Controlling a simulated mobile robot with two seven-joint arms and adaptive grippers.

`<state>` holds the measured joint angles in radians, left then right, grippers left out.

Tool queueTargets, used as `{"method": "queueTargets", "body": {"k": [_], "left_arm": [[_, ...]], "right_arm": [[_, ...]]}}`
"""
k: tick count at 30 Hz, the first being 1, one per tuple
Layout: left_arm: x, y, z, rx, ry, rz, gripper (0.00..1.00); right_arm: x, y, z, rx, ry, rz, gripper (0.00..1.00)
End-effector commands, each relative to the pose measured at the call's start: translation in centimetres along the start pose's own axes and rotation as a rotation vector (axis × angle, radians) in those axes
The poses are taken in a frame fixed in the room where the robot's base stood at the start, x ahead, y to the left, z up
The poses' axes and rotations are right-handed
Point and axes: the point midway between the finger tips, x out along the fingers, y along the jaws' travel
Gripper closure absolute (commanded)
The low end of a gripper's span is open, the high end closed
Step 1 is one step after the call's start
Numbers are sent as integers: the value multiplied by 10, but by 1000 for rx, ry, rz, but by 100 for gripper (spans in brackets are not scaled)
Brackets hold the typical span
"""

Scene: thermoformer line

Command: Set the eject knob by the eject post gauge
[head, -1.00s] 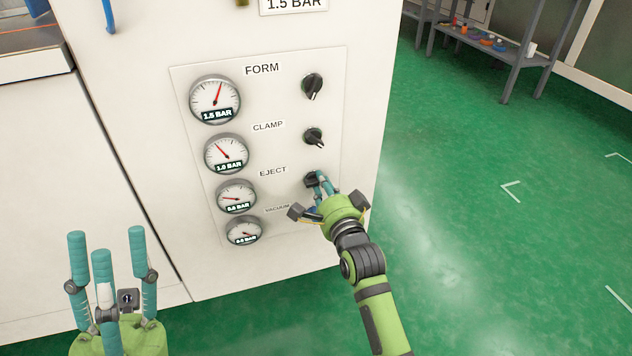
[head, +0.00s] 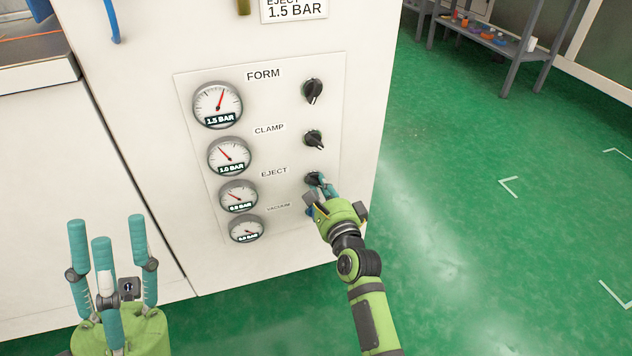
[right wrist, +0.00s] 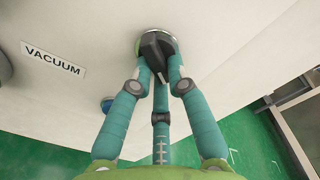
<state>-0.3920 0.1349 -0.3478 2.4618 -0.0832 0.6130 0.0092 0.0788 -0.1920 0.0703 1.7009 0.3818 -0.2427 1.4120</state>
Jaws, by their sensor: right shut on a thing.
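The eject knob (head: 312,179) is the black knob right of the EJECT label, partly hidden by my right gripper (head: 319,184). In the right wrist view, the fingers (right wrist: 158,70) are shut on the knob (right wrist: 156,47). The EJECT gauge (head: 239,196) has its needle pointing up-left; its small readout looks like about 0.5 BAR, not sharp. A sign (head: 293,8) at the top edge reads EJECT 1.5 BAR. My left gripper (head: 107,232) is open and empty at the lower left, away from the panel.
The FORM gauge (head: 217,105) reads 1.5 BAR and the CLAMP gauge (head: 229,156) 1.0 BAR. Their knobs, FORM (head: 313,91) and CLAMP (head: 314,138), stand above my right gripper. The VACUUM gauge (head: 246,229) is lowest. Green floor (head: 470,230) to the right is clear.

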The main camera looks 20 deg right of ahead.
Motion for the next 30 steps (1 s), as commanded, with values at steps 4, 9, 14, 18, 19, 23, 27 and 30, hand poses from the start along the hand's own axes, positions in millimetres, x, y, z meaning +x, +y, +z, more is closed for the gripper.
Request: {"method": "queueTargets", "body": {"k": [4,9,14,18,19,23,27,30], "left_arm": [[1,0,-1,0,0,0,60],[1,0,-1,0,0,0,60],[8,0,-4,0,0,0,60],[13,-1,-7,0,0,0,60],[13,-1,-7,0,0,0,60],[11,-1,-6,0,0,0,60],[11,-1,-6,0,0,0,60],[11,-1,-6,0,0,0,60]], "right_arm": [[2,-11,2,34,-3,-29,100],[2,-11,2,32,-3,-29,100],[2,-12,4,148,-3,-27,100],[2,-9,5,359,-5,-28,100],[2,-8,5,393,-5,-28,100],[2,-7,5,389,-5,-29,55],[2,-5,5,388,-5,-25,55],[2,-4,5,387,-5,-22,55]]}}
